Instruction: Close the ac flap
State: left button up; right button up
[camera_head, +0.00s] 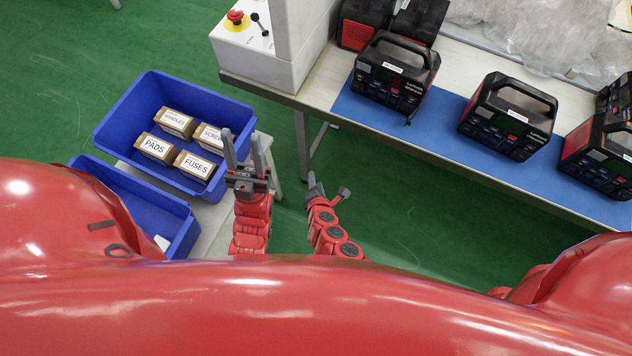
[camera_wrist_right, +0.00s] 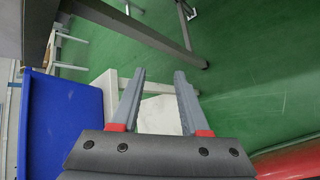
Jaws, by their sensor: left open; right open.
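A black and red power station (camera_head: 395,75) stands on the blue mat of the workbench, with a second (camera_head: 508,117) to its right and a third (camera_head: 600,150) at the right edge. A small dark piece (camera_head: 409,119) juts from the lower front of the first one; I cannot tell whether it is the ac flap. My left gripper (camera_head: 244,140) is open and empty beside the blue bin, left of the bench. My right gripper (camera_head: 329,188) is open and empty over the floor in front of the bench; its spread fingers show in the right wrist view (camera_wrist_right: 160,78).
A blue bin (camera_head: 120,122) holds labelled boxes, including pads (camera_head: 155,148) and fuses (camera_head: 195,166). Another blue bin (camera_head: 125,195) is nearer. A grey box with a red emergency button (camera_head: 237,18) stands on the bench's left end. Plastic wrap (camera_head: 530,30) lies behind. Green floor is clear before the bench.

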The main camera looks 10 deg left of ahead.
jog(key=d+r+n+h+p, duration=0.1)
jog(key=d+r+h, duration=0.3)
jog(key=r, duration=0.5)
jog(key=s+d+r+n+h+p, duration=0.1)
jog(key=d+r+h+p, duration=0.1)
jog(key=d+r, duration=0.45)
jog(key=d+r+n+h+p, duration=0.1)
jog(key=d+r+h, duration=0.25)
jog(key=r, duration=0.65)
jog(key=b, duration=0.7)
send_near(409, 122)
jog(key=shift+t, duration=0.3)
jog(key=p+x, duration=0.1)
jog(key=x, duration=0.6)
jog(key=shift+s+d, duration=0.1)
jog(key=shift+x, duration=0.8)
